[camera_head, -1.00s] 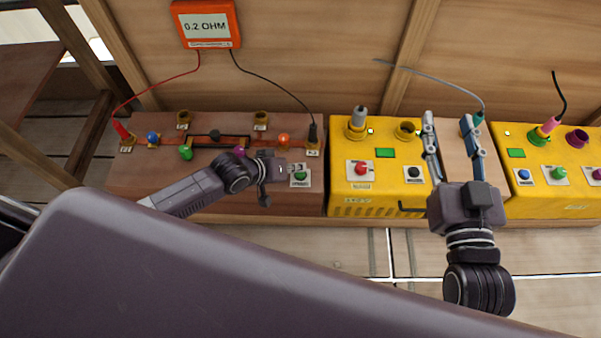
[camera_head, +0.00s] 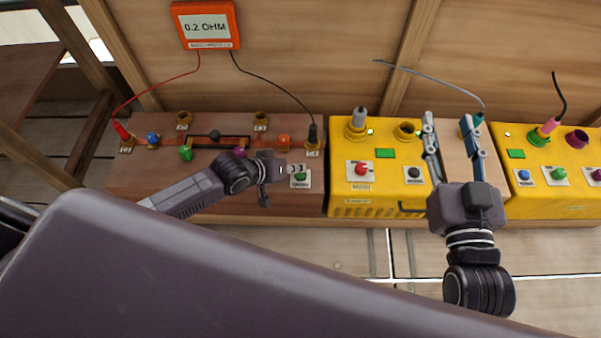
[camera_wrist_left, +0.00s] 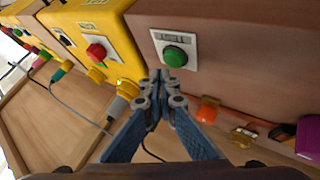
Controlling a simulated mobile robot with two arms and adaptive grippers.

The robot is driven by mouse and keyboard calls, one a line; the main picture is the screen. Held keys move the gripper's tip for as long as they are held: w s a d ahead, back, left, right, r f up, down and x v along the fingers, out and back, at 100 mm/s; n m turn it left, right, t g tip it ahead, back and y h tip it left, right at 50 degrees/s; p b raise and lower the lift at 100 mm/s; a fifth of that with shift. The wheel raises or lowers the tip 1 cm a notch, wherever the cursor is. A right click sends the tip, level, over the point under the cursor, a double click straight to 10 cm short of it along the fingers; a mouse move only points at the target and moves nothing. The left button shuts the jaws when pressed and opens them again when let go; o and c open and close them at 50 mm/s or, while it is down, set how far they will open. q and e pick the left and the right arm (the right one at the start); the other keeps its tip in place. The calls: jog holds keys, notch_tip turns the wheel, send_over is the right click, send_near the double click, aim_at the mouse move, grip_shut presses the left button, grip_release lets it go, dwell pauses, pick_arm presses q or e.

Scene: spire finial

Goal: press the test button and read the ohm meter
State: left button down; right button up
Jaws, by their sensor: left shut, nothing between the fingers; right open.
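The green test button (camera_head: 300,176) sits on a pale plate at the right end of the brown wooden box. In the left wrist view the green button (camera_wrist_left: 175,56) shows just beyond my left fingertips, with a small apparent gap. My left gripper (camera_head: 290,169) is shut and empty, beside the button in the head view; its fingertips also show in the left wrist view (camera_wrist_left: 160,77). The orange ohm meter (camera_head: 206,24) on the back wall reads 0.2 OHM.
A yellow box (camera_head: 345,200) with a red button (camera_head: 361,168) and a black button (camera_head: 414,172) stands right of the brown box (camera_head: 130,180). Another yellow box (camera_head: 570,200) is at far right. Red and black leads run from the meter to the brown box's ends.

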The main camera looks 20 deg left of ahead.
dwell(0.4)
pick_arm(q)
jog(key=shift+f, duration=0.4)
pick_arm(e)
jog(key=shift+f, duration=0.35)
jog(key=shift+d, duration=0.1)
